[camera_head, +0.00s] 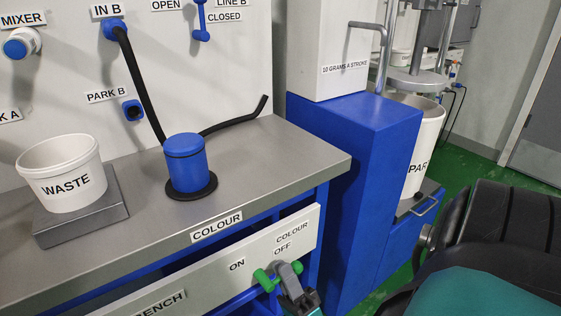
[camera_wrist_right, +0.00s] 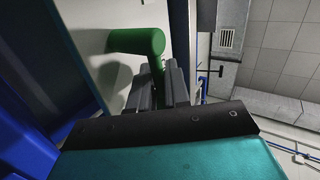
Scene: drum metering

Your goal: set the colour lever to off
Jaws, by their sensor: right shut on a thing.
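The colour lever (camera_head: 263,281) has a green handle and sits on the white front panel under the bench's front edge. ON is printed to the upper left of it and OFF just above it. My right gripper (camera_head: 289,273) is shut on the lever and hides its middle. Green shows on both sides of the fingers. In the right wrist view the green handle (camera_wrist_right: 136,41) sticks out beside the finger ends. The exact lever angle is hard to tell behind the fingers. My left gripper is not in view.
The grey bench top carries a white WASTE tub (camera_head: 66,185) on a scale (camera_head: 80,220) and a blue capped container (camera_head: 185,163) with a black hose. A blue cabinet (camera_head: 350,150) stands close to the right of the panel. Green floor lies beyond it.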

